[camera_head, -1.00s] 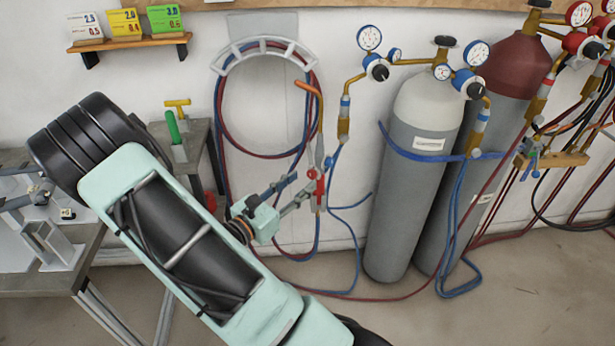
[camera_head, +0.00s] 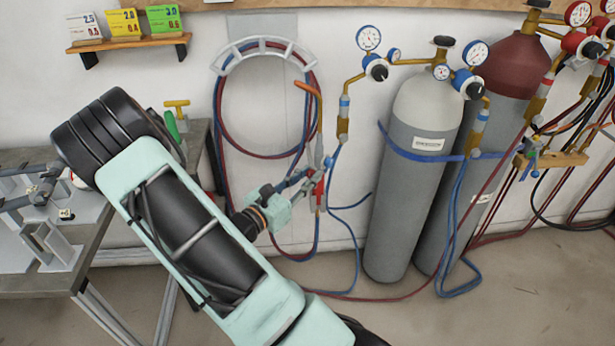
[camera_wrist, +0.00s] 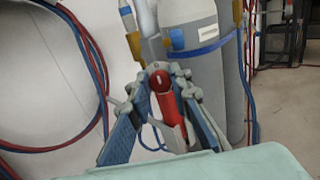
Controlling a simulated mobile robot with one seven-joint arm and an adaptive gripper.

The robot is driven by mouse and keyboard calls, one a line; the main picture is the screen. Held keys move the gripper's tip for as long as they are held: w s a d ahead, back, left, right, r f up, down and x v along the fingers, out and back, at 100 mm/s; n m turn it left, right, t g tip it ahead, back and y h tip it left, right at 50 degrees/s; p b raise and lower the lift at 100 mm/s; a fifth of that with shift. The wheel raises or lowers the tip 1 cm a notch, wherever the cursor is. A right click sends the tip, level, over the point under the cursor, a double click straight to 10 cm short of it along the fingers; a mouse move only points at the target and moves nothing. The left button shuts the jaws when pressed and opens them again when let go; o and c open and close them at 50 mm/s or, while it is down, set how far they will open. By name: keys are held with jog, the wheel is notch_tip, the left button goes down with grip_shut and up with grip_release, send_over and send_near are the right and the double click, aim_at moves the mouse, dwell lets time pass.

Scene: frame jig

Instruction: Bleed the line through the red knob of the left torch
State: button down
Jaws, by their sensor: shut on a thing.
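The left torch (camera_head: 319,120) hangs upright in front of the wall, with an orange-brown curved neck and a red knob (camera_head: 318,193) low on its body. In the wrist view the red knob (camera_wrist: 161,84) lies between the fingers, with the round end facing me. My gripper (camera_head: 312,182) reaches it from the left, and in the wrist view my gripper (camera_wrist: 163,76) has its tips against the knob's sides. It is shut on the red knob. The knob's contact faces are partly hidden by the fingertips.
Coiled red and blue hoses (camera_head: 222,110) hang on a wall rack just left of the torch. A grey cylinder (camera_head: 405,190) and a dark red-topped cylinder (camera_head: 508,66) stand to the right with gauges. A workbench (camera_head: 60,275) is at left. Floor in front is clear.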

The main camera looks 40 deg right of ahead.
jog(key=shift+r+n+p, duration=0.2)
jog(key=shift+n+p, duration=0.4)
jog(key=shift+p, duration=0.3)
jog(key=shift+f+n+p, duration=0.2)
jog(key=shift+n+p, duration=0.35)
jog(key=shift+n, duration=0.35)
jog(key=c, duration=1.8)
grip_release()
jog(key=shift+o, duration=0.2)
jog(key=shift+a, duration=0.1)
jog(key=v, duration=1.2)
jog(key=shift+w+f, duration=0.1)
